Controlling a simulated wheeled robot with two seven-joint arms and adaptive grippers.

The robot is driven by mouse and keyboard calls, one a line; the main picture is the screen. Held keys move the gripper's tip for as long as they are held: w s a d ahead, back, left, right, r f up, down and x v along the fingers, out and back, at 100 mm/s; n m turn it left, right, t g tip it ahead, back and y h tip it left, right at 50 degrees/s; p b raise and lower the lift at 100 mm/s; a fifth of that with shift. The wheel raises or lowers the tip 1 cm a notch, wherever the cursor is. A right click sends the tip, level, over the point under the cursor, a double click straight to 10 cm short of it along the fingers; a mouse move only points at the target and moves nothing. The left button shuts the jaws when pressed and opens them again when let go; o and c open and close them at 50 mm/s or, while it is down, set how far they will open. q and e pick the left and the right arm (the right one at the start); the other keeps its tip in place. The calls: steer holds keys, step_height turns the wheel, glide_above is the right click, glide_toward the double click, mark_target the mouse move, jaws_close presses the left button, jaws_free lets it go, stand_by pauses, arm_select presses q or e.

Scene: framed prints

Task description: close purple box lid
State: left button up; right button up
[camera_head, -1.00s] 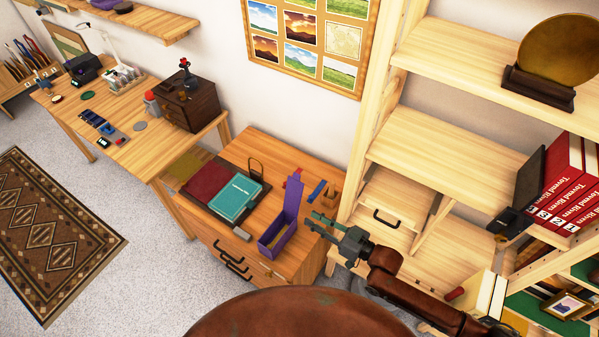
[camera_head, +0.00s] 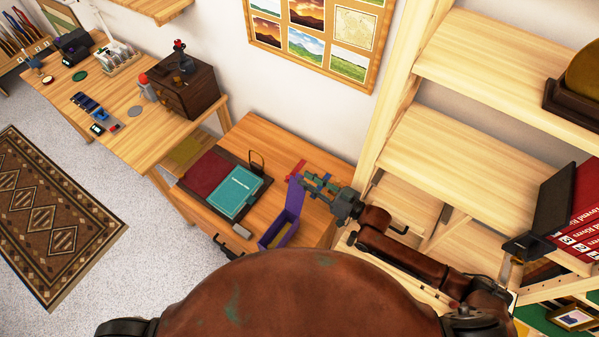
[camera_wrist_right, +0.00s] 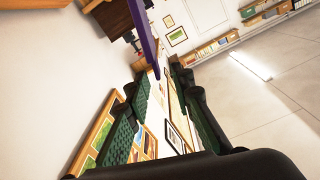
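The purple box (camera_head: 284,231) stands open on the wooden cabinet top, toward its front right. Its purple lid (camera_head: 293,198) stands up, roughly vertical, at the back of the box. My right gripper (camera_head: 309,182) is just right of and behind the lid's upper part, with its fingers pointing left. In the right wrist view the purple lid (camera_wrist_right: 146,32) runs down from the top edge, ahead of the fingertips. The fingers of the gripper (camera_wrist_right: 160,78) are apart there with nothing between them. I cannot tell whether the gripper touches the lid.
A teal book (camera_head: 237,191) and a dark red folder (camera_head: 211,177) lie left of the box, near a small grey block (camera_head: 241,231). A red item (camera_head: 295,168) lies behind the lid. The wooden shelf unit (camera_head: 450,155) stands close on the right, beside my right arm.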

mark_target(300, 175)
steer(key=x, duration=0.2)
steer(key=shift+w+a, duration=0.15)
steer(key=shift+w, duration=0.2)
steer(key=shift+w+a, duration=0.2)
steer(key=shift+a, duration=0.1)
steer(key=shift+w+a+f, duration=0.1)
steer(key=shift+a, duration=0.1)
jaws_close()
arm_select(q)
steer(key=shift+w+r, duration=0.4)
steer(key=shift+w, duration=0.05)
steer(key=shift+w, duration=0.4)
